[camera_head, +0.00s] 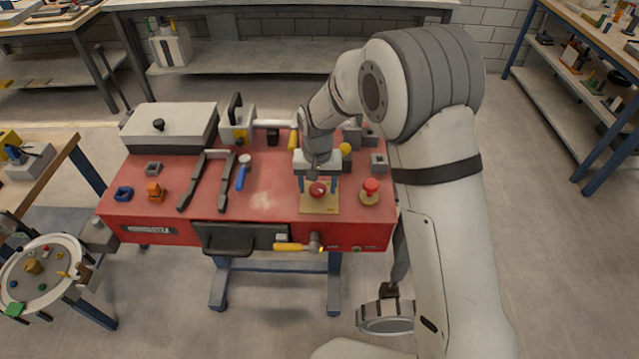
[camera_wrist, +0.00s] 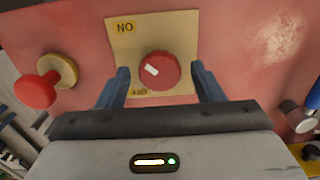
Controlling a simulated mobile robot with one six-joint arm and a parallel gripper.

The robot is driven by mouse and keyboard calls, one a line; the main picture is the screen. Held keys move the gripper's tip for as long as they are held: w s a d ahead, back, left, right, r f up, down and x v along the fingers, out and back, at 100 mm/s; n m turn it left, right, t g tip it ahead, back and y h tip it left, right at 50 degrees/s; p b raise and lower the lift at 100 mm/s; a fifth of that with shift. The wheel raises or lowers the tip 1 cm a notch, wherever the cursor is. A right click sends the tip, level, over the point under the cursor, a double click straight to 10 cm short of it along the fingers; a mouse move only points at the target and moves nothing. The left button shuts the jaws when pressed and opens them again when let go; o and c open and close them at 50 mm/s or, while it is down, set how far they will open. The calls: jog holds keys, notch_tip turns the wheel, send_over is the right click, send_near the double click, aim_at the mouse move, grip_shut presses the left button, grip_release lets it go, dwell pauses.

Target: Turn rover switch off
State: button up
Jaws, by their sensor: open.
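The rover switch is a red round knob (camera_head: 317,189) on a yellow plate (camera_head: 319,209) on the red bench top. The knob shows clearly in the wrist view (camera_wrist: 158,71), with a short white mark on its upper left side. The plate's upper left label (camera_wrist: 124,27) reads ON upside down. A lower label (camera_wrist: 139,92) is partly hidden by a finger, apparently OFF upside down. My gripper (camera_head: 318,187) is open above the plate. In the wrist view its two blue fingers (camera_wrist: 160,78) stand on either side of the knob, with visible gaps.
A red mushroom button (camera_head: 370,188) stands just right of the plate; it is at left in the wrist view (camera_wrist: 38,90). A yellow-handled valve (camera_head: 298,246) sticks out at the bench front. A blue-handled tool (camera_head: 242,176) lies left. Bare red surface separates it from the plate.

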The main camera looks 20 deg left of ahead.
jog(key=shift+c, duration=0.3)
jog(key=shift+d, duration=0.1)
jog(key=c, duration=0.9)
